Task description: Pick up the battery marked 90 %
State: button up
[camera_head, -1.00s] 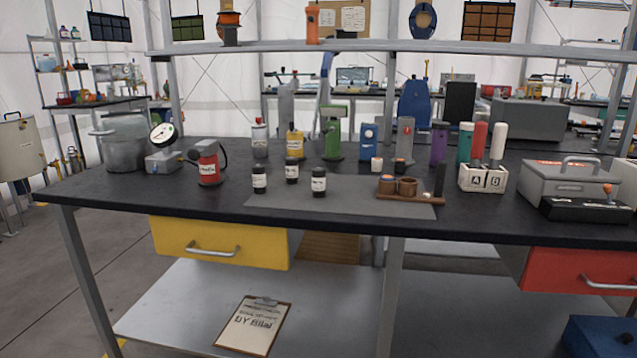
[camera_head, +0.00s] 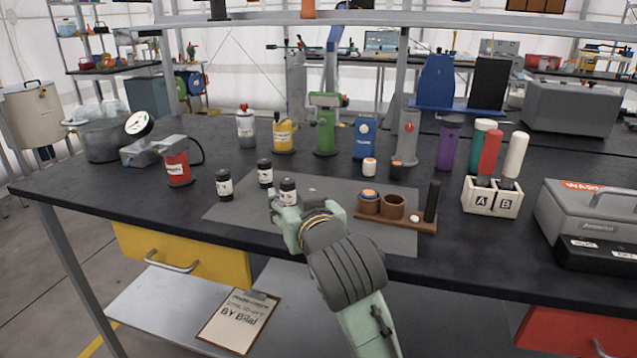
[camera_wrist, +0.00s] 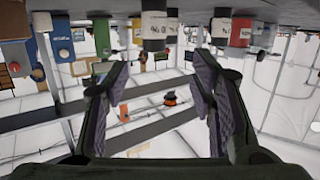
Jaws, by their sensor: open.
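Three black cylindrical batteries with white labels stand upright on the grey mat: a left one (camera_head: 224,184), a back one (camera_head: 265,173) and a right one (camera_head: 288,190). My gripper (camera_head: 281,208) is open at the near side of the right battery and hides its lower part. In the upside-down wrist view, the spread fingers (camera_wrist: 160,75) have nothing between them. A labelled battery (camera_wrist: 155,27) shows ahead of the gap, and another (camera_wrist: 220,28) is to its right. The labels show percent signs, but I cannot read the numbers surely.
The grey mat (camera_head: 240,212) lies on the black bench (camera_head: 80,178). A brown holder (camera_head: 392,207) stands right of my gripper. A red can (camera_head: 178,168) is at left, a green device (camera_head: 325,128) behind, and a white A/B block (camera_head: 492,198) at right.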

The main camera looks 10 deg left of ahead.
aim_at(289, 186)
jog(key=x, duration=0.5)
jog(key=shift+w+f, duration=0.1)
jog(key=shift+f, duration=0.05)
jog(key=shift+w+d+p+x, duration=0.15)
jog(key=shift+p+x, duration=0.35)
jog(key=shift+x, duration=0.85)
jog(key=shift+w+d+p+x, duration=0.1)
jog(key=shift+p+x, duration=0.4)
jog(key=shift+x, duration=0.85)
jog(key=shift+c, duration=0.2)
grip_shut()
